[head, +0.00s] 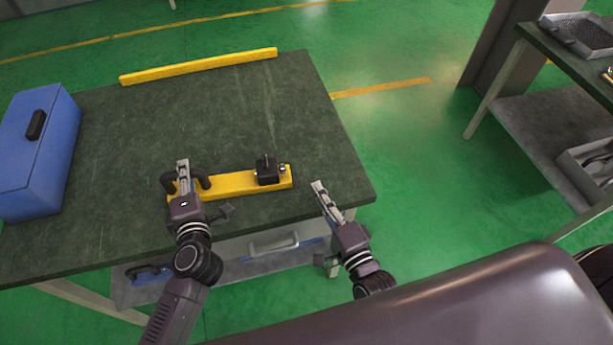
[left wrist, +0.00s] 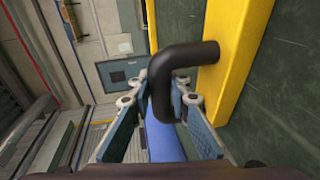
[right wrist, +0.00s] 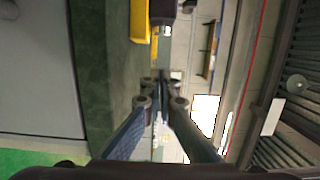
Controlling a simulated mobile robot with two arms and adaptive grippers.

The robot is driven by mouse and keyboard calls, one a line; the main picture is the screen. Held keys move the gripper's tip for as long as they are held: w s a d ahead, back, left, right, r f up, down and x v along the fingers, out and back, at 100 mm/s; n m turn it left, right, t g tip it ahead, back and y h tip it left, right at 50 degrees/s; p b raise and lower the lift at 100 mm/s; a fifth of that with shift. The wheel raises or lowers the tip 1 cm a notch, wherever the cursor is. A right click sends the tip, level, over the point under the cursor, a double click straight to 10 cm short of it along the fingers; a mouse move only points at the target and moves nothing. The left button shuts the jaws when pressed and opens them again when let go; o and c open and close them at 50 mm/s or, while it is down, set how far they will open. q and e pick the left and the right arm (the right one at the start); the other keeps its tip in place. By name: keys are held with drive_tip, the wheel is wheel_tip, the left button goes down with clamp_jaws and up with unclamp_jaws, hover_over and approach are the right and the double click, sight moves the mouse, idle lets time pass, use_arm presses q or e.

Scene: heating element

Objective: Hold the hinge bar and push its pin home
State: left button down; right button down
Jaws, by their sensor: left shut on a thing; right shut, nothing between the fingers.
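The yellow hinge bar (head: 228,184) lies near the front edge of the dark table. It carries a black bent handle (head: 205,182) at its left end and a black hinge block (head: 267,170) near its right end. A small silver pin (head: 283,169) shows at the block's right side. My left gripper (head: 183,165) is shut on the handle, which also shows between its fingers in the left wrist view (left wrist: 172,75). My right gripper (head: 317,185) is shut and empty, to the right of the bar's end and apart from it. In the right wrist view, the pin (right wrist: 167,31) shows beyond its fingertips.
A blue toolbox (head: 40,150) stands at the table's left. A loose yellow strip (head: 200,66) lies along the back edge. The middle of the tabletop (head: 190,115) is clear. A second table (head: 560,60) stands at the far right, across open green floor.

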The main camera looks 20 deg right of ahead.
drive_tip(key=s, duration=0.3)
drive_tip(key=shift+s+d, duration=0.35)
drive_tip(key=shift+s, duration=0.05)
use_arm(q)
drive_tip(key=shift+a, duration=0.1)
drive_tip(key=c, duration=1.7)
unclamp_jaws()
